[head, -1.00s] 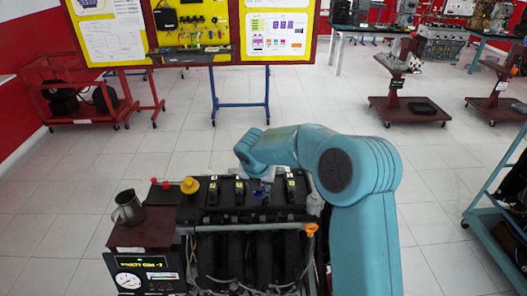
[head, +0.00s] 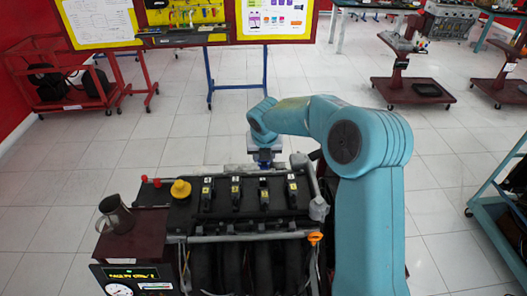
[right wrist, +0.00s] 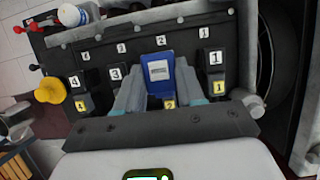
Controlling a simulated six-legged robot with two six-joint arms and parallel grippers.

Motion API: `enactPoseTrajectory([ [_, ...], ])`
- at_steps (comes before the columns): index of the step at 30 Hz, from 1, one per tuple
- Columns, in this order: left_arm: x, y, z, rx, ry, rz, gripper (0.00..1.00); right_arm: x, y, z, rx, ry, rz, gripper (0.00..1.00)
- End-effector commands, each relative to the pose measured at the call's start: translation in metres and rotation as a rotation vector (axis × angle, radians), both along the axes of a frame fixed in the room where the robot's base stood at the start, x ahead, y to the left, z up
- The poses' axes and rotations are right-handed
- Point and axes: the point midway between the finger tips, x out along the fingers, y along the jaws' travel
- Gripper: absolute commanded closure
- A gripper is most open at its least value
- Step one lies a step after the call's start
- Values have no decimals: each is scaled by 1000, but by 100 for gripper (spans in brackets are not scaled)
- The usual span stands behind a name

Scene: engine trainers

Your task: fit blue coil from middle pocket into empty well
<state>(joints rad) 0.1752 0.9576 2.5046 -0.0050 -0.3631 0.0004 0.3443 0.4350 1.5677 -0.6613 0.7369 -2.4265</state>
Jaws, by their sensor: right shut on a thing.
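A blue coil (right wrist: 158,70) is between the two fingers of my right gripper (right wrist: 158,88) in the right wrist view, and the gripper is shut on it. The engine's top (head: 250,217) carries a row of black coils with yellow tags, such as the one at the right end (head: 292,190). In the head view my right gripper (head: 265,156) is beyond the far edge of this row, and the blue coil cannot be made out clearly. I cannot tell the empty well or the pocket; the fingers hide part of the engine. My left gripper is not in view.
A yellow cap (head: 181,190) stands left of the coils. A metal mug (head: 116,214) sits on the dark red box at the left. An orange knob (head: 315,238) is at the front right. Tiled floor lies clear behind the engine.

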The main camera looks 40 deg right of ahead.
Motion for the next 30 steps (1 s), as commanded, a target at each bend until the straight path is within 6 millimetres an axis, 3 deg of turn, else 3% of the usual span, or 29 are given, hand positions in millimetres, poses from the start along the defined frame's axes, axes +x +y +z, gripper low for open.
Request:
enactPoseTrajectory([
  [5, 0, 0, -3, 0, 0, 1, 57, -3, 3, -6, 1, -2, 1, 98],
  [12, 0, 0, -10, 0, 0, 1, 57, -5, 4, -29, 1, 0, 0, 98],
  [17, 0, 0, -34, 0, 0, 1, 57, -4, 4, -52, 1, -2, 1, 98],
  [30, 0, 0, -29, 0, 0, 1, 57, -1, 1, -49, 0, -3, 1, 98],
])
